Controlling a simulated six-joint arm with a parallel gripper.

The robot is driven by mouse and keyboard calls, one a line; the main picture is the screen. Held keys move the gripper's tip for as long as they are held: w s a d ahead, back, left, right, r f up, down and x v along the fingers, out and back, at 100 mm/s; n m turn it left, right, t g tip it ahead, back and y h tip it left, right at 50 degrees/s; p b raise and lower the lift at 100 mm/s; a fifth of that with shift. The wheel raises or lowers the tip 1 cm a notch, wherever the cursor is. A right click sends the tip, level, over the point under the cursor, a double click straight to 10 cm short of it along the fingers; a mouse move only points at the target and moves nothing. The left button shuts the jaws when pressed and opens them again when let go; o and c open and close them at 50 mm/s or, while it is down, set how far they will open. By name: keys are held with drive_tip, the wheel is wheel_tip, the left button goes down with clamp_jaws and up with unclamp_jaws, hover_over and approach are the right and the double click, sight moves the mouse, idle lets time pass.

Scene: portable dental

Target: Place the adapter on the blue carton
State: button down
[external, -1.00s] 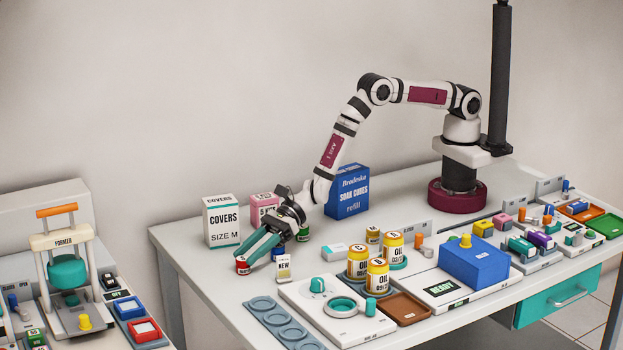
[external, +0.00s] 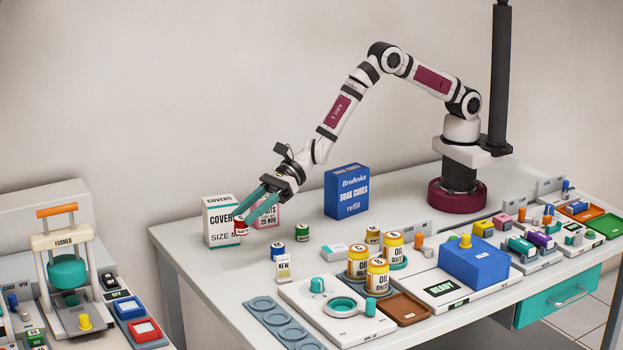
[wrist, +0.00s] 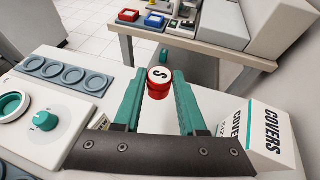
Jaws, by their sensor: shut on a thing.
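My gripper (external: 243,222) is shut on a small red jar (external: 240,228) with a white lid. The jar is held in the air above the left end of the table, in front of the white COVERS carton in the external view. In the wrist view the jar (wrist: 159,84) sits upright-looking between the teal fingertips, an S on its lid. The blue carton (external: 346,192), marked SOAK CUBES refill, stands upright at the back of the table, right of my gripper and well apart from it. I cannot tell which thing is the adapter.
The COVERS carton (external: 218,205) and a pink carton (external: 268,213) stand close behind my gripper. A small blue jar (external: 278,252) and a green jar (external: 302,232) stand to the right. Oil jars (external: 377,279) are in front. Table around the blue carton is mostly clear.

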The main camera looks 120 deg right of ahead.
drive_tip(key=s+d+r, duration=0.5)
drive_tip(key=d, duration=0.5)
wheel_tip(320, 180, up, 7)
drive_tip(key=n+y, duration=0.2)
hover_over(342, 169)
drive_tip(key=shift+g, duration=0.3)
wheel_tip(342, 169, down, 10)
drive_tip(key=shift+a+r, duration=0.15)
drive_tip(key=shift+c, duration=2.4)
unclamp_jaws()
